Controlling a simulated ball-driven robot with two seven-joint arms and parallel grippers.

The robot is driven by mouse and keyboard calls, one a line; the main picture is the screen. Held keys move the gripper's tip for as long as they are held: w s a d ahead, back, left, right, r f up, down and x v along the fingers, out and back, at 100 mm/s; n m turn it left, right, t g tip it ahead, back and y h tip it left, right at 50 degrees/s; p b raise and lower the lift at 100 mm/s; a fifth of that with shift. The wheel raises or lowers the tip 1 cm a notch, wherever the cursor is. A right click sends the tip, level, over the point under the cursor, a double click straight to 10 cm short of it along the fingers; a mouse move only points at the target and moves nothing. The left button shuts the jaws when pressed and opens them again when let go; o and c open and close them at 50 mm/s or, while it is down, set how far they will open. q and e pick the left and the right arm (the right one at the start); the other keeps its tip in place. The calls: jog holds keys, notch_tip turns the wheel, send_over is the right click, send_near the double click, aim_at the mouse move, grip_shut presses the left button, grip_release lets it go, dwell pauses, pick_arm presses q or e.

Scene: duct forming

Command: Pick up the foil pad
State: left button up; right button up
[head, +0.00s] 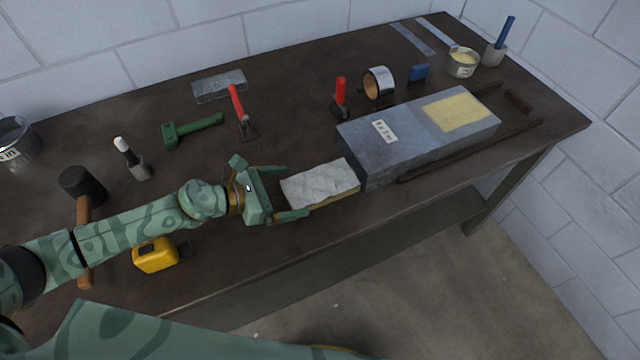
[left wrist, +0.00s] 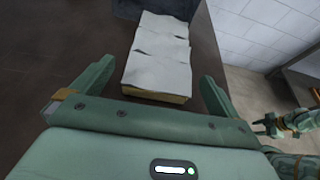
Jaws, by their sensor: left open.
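The foil pad (head: 321,184) is a pale, crinkled silvery block with a yellowish underside, lying on the brown workbench just left of the grey duct. My left gripper (head: 289,193) is open at the pad's left end, its two fingers spread toward the pad's long sides. In the left wrist view the pad (left wrist: 158,58) lies ahead and between the open fingers of the gripper (left wrist: 157,88). Nothing is held in it. My right gripper shows at the right edge of the left wrist view (left wrist: 268,126), small and away from the bench; its jaw state is unclear.
The grey duct (head: 385,148) with a yellow patch stands right of the pad. Behind are a green tool (head: 190,128), red-handled tools (head: 240,110) and a tape roll (head: 378,83). A yellow tape measure (head: 155,255) and a mallet (head: 83,187) lie near my left arm.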

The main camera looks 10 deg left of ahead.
aim_at(307, 188)
pick_arm(q)
jog(key=x, duration=0.5)
jog(key=shift+w, duration=0.1)
jog(key=shift+c, duration=0.3)
jog(key=c, duration=0.9)
jog(key=shift+r, duration=0.1)
